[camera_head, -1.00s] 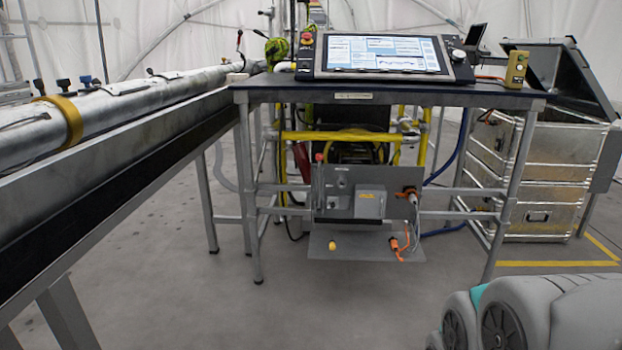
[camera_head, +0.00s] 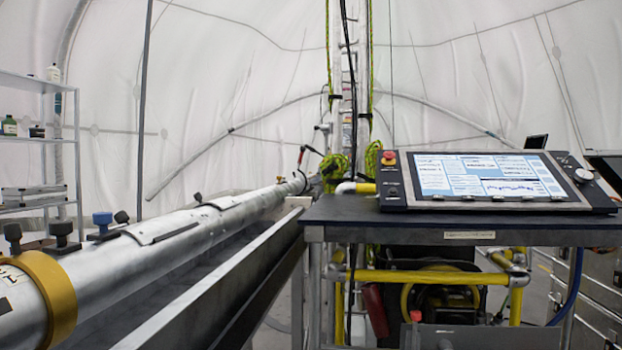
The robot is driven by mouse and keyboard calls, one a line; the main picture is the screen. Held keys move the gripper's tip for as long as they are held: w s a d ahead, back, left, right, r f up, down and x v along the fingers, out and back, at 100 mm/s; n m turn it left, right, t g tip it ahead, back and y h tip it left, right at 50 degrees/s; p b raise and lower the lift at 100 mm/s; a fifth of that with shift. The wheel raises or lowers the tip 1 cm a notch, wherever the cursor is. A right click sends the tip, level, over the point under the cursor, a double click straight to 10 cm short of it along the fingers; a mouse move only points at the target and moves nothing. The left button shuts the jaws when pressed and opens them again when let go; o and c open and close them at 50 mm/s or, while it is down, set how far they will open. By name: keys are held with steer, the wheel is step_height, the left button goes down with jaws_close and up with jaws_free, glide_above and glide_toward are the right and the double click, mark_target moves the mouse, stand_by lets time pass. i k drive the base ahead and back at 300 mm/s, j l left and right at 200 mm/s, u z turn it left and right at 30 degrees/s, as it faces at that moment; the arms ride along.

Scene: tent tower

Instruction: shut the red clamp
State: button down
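I cannot make out a red clamp for certain. A dark red object (camera_head: 375,310) hangs under the desk beside the yellow pipes, partly hidden; I cannot tell what it is. A small red knob (camera_head: 416,316) sits low in front of the machinery there. A black fitting with a small red part (camera_head: 303,156) stands at the far end of the long metal tube (camera_head: 185,228). My gripper is not in view.
The tube, with a gold collar (camera_head: 52,300) and black and blue knobs, lies along a trough at left. A desk (camera_head: 345,214) with a screen console (camera_head: 490,178) and red button (camera_head: 388,157) stands at right. Shelves (camera_head: 40,138) stand far left.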

mark_target(302, 149)
steer(key=i+z, duration=0.15)
steer(key=i+l+z, duration=0.25)
steer(key=l+z, duration=0.2)
steer(key=i+l+z, duration=0.4)
steer(key=k, duration=0.1)
